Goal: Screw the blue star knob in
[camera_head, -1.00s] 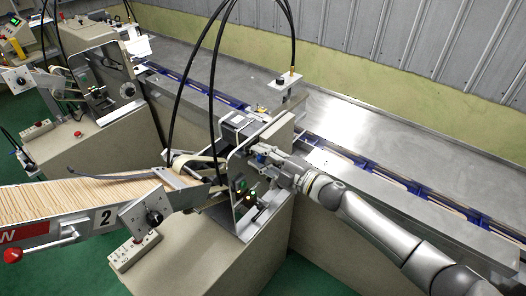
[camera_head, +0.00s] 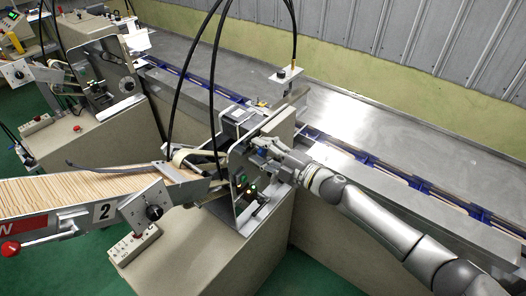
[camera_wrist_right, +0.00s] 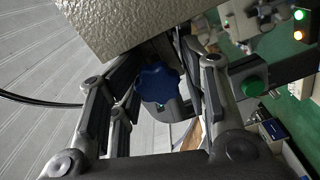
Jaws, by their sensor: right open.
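The blue star knob (camera_wrist_right: 158,84) shows in the right wrist view, on a dark mount under a speckled beige housing (camera_wrist_right: 140,22). My right gripper (camera_wrist_right: 160,75) is open, with one finger on each side of the knob. I cannot tell whether either finger touches it. In the head view my right gripper (camera_head: 264,148) is at the stick wrapper machine (camera_head: 240,165), beside its upright metal plate. The knob is small and mostly hidden there. My left gripper is not in view.
A feeder with wooden sticks (camera_head: 85,192) runs in from the left. A control box with a black dial (camera_head: 148,206) stands before the machine. Black cables hang above it. A green button (camera_wrist_right: 252,87) is right of the gripper. A conveyor (camera_head: 400,180) runs behind.

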